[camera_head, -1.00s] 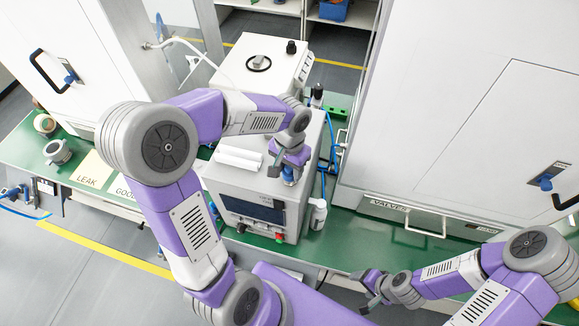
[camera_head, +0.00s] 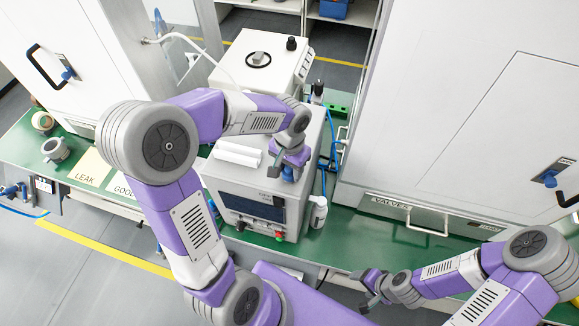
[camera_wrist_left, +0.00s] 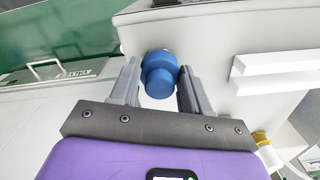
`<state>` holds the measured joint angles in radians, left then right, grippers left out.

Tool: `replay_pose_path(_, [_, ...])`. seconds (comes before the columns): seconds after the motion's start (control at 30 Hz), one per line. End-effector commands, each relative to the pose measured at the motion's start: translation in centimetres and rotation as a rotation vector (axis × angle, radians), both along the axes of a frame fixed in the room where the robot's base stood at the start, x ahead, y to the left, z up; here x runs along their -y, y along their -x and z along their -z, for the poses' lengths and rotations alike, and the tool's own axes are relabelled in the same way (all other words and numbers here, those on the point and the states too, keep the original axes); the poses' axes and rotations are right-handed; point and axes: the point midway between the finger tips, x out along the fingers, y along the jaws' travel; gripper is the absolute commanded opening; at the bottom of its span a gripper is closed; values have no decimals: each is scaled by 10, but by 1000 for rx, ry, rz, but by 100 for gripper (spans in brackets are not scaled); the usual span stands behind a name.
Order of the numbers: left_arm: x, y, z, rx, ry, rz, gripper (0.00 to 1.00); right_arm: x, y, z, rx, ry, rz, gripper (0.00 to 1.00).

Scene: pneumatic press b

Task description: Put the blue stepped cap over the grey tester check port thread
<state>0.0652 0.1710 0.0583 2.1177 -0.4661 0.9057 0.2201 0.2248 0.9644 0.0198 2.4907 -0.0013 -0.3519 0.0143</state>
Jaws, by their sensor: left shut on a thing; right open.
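My right gripper (camera_head: 363,290) is open and empty, low near the bench's front edge.

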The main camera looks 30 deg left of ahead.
Motion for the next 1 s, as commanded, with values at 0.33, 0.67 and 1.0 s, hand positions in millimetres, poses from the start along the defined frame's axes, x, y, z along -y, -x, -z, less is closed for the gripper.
replay_pose_path(0.33, [0, 0, 8, 0, 0, 0, 18, 0, 0, 6, 0, 0, 0, 70])
replay_pose_path(0.67, [0, 0, 7, 0, 0, 0, 76, 0, 0, 6, 0, 0, 0, 70])
replay_pose_path(1.0, [0, 0, -3, 3, 0, 0, 76, 0, 0, 5, 0, 0, 0, 70])
